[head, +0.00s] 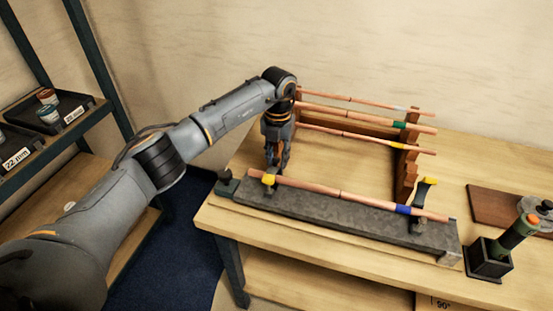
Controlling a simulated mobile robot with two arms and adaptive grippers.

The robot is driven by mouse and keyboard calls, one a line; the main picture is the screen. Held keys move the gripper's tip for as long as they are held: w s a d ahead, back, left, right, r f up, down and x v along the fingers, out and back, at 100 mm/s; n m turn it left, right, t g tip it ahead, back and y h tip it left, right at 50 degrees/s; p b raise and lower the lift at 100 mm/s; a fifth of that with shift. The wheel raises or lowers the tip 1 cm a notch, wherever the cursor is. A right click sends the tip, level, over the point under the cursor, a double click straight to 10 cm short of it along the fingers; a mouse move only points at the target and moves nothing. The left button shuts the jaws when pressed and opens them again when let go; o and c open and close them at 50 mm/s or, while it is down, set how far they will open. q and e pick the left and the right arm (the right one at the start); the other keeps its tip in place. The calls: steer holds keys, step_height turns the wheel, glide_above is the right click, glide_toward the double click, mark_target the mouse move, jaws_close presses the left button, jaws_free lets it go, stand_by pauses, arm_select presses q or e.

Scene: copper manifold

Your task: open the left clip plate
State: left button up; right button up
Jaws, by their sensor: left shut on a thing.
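A grey fixture block (345,228) lies along the front of the wooden table. A copper pipe (320,190) with a blue band rests along its top. The left clip plate (268,180), with a yellow end, is at the block's left end, low over the pipe. My left gripper (272,164) points down right at this clip plate and is shut on it; its fingertips are small and partly dark. The right clip plate (424,188), also yellow-tipped, stands raised at the block's right end. My right gripper is out of view.
A wooden rack (408,160) behind the block holds several copper pipes with coloured bands. A black holder (488,260) with a green and orange tool stands at the right, near a brown board (495,206). A shelf with black bins (62,112) stands at the left.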

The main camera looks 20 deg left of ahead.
arm_select(q)
steer(key=shift+w+f+g+b, duration=0.3)
steer(key=shift+w+b, duration=0.2)
steer(key=shift+b, duration=0.45)
steer(key=shift+w+g+b, duration=0.2)
steer(key=shift+g+b, duration=0.1)
steer(key=shift+b, duration=0.15)
jaws_close()
steer(key=o, duration=1)
jaws_free()
steer(key=shift+r, duration=0.15)
steer(key=r+p, duration=0.1)
steer(key=r, duration=0.3)
steer(key=r+p, duration=0.1)
steer(key=shift+w+r+p, duration=0.3)
steer(key=shift+w+r, duration=0.1)
